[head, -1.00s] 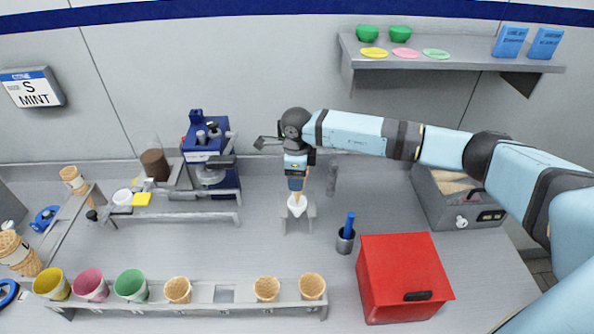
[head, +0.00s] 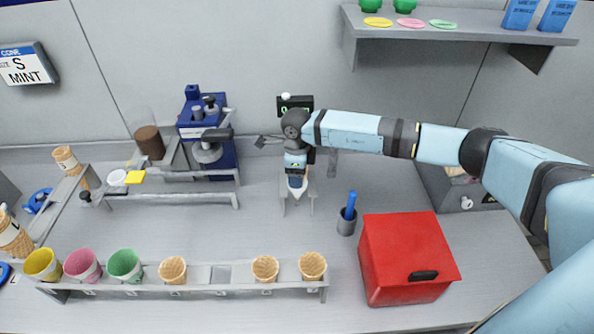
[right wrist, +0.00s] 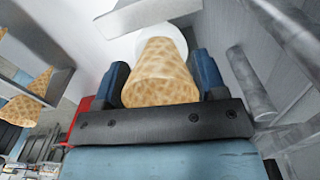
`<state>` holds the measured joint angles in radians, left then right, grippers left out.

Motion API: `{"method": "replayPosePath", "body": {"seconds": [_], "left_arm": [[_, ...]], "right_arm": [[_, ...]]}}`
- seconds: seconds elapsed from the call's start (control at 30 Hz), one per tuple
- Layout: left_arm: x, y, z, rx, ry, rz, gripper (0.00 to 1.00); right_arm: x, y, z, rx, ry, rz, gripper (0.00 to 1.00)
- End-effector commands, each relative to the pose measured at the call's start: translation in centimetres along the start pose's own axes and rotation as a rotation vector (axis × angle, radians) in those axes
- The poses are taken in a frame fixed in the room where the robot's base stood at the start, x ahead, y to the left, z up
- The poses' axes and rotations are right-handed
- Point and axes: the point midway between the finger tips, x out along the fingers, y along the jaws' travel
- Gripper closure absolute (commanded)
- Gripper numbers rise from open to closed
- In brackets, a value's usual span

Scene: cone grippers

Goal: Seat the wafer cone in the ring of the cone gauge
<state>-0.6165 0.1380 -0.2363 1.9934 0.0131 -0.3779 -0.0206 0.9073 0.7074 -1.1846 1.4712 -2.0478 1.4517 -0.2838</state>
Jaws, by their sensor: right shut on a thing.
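My right gripper (head: 296,183) is low over the cone gauge in the middle of the bench, fingers pointing down. It is shut on the wafer cone. The right wrist view shows the tan cone (right wrist: 160,75) between two dark blue fingers, narrowing away from the camera. A white round part (right wrist: 178,40) shows around its far end; I cannot tell whether the cone touches it. The gauge's grey stand (head: 312,201) shows below the gripper, and a black display (head: 295,105) with green figures stands behind. The gripper hides the ring in the head view. My left gripper is not in view.
A front rack (head: 200,291) holds coloured cups and wafer cones. A blue machine (head: 208,135) stands to the left. A grey cup with a blue tool (head: 347,222) and a red box (head: 405,258) stand to the right. The bench between gauge and front rack is clear.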

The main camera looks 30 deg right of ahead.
Motion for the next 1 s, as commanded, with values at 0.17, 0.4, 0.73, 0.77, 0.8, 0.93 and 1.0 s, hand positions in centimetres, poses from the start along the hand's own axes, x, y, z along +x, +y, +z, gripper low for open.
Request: {"method": "replayPosePath", "body": {"seconds": [0.17,0.4,0.73,0.77,0.8,0.93,1.0], "left_arm": [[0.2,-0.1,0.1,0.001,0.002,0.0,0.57],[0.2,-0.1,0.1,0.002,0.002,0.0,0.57],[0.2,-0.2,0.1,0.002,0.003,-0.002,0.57],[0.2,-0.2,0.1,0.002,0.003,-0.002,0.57],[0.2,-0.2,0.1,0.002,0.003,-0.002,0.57],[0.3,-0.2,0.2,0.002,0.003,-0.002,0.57],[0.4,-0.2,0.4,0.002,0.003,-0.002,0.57]], "right_arm": [[0.4,0.0,0.0,0.0,0.0,0.0,0.45],[0.4,0.0,0.0,0.0,0.0,0.0,0.45],[0.3,0.0,0.0,0.0,0.0,0.0,0.05],[0.3,0.0,0.0,0.0,0.0,0.0,0.05],[0.3,0.0,0.0,0.0,0.0,0.0,0.05],[-0.3,-0.1,0.0,0.001,-0.001,-0.002,0.05],[-1.2,-0.1,0.0,0.001,-0.003,-0.003,0.05]]}}
